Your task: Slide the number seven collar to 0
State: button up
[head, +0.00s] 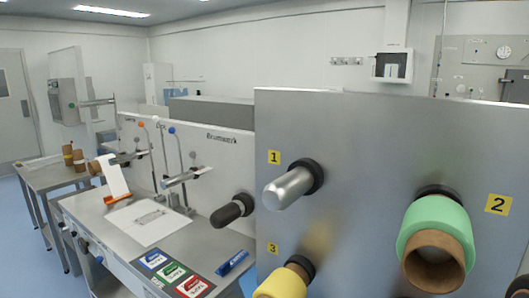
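No collar with a readable number seven shows in the head view, and no 0 mark can be read. Metal bars on upright rods stand at the white panel (222,150) marked "Brunswerk", one bar (186,178) at its middle and one (126,157) further left. Any marks or collars on them are too small to tell. A dark, thick peg (232,208) sticks out from the panel's right part. My gripper is not in view.
The steel panel at right (360,140) has a bare spindle (290,187) by label 1, a green roll (436,215) by label 2 and a yellow roll (283,283) by label 3. A white sheet (150,222) and coloured cards (172,270) lie on the bench. Blue floor (20,240) is clear at left.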

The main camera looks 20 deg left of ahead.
aim_at(193, 154)
jog(key=u, duration=1.35)
jog(key=i+j+z, duration=0.15)
jog(key=z, duration=0.55)
jog(key=i+j+z, duration=0.1)
jog(key=j+z, duration=0.15)
jog(key=j, duration=0.15)
jog(key=j+z, duration=0.2)
jog(key=j, duration=0.15)
jog(key=i+j+z, duration=0.1)
jog(key=j, duration=0.3)
jog(key=j+z, duration=0.15)
jog(key=j, duration=1.05)
jog(key=i+j+z, duration=0.15)
jog(key=j, duration=0.7)
